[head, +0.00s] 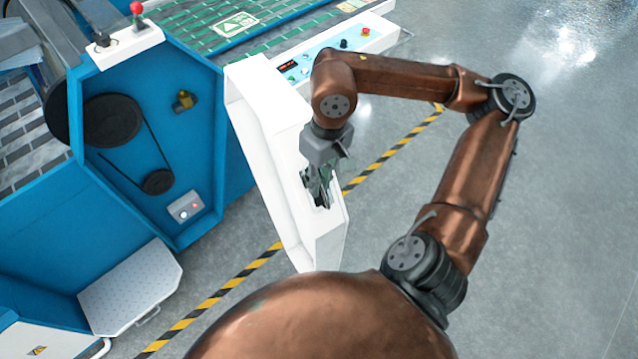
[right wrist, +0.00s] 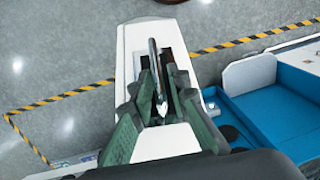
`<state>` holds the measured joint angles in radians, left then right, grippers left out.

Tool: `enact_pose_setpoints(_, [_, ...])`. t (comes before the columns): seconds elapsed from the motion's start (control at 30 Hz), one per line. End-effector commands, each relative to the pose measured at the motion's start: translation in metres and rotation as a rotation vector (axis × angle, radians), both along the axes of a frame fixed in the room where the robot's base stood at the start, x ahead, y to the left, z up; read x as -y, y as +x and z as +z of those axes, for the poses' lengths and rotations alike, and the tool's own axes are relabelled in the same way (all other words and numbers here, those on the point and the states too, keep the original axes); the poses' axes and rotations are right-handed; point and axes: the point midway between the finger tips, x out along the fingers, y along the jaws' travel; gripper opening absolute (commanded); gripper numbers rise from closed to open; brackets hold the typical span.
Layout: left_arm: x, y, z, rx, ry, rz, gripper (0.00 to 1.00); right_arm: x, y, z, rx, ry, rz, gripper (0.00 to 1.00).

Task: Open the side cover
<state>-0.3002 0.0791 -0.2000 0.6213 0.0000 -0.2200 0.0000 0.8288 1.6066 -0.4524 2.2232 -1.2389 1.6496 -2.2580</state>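The white side cover (head: 272,160) stands swung away from the blue machine's side (head: 150,120), so the compartment behind it lies exposed. In the right wrist view, the cover (right wrist: 136,40) runs up the picture, with a slim dark handle (right wrist: 154,58) on it. My right gripper (head: 318,188) is at the cover's lower part. In the right wrist view its green fingers (right wrist: 160,100) lie on both sides of the handle. Whether they press on it cannot be told. My left gripper is out of view.
Inside the opening are a black pulley (head: 112,120) with a belt and a small control box (head: 185,207). A white panel (head: 130,286) juts out low at the left. Yellow-black floor tape (head: 225,288) passes under the cover. Open grey floor lies to the right.

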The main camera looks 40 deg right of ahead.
Motion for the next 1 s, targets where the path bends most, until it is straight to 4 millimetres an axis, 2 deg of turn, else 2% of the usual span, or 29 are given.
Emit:
enact_pose_setpoints(0.1, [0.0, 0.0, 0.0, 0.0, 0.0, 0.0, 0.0, 0.0, -0.001, -0.001, -0.004, 0.0, 0.0, 0.26])
enact_pose_setpoints(0.47, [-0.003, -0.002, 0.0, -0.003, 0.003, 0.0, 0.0, 0.001, -0.001, 0.003, -0.005, -0.001, 0.001, 0.26])
enact_pose_setpoints(0.57, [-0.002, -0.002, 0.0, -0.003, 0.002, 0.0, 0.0, 0.002, -0.001, 0.014, -0.004, -0.001, 0.0, 0.26])
enact_pose_setpoints(1.0, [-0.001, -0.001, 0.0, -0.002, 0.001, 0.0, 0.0, 0.01, -0.001, 0.099, -0.003, 0.001, 0.002, 0.26])
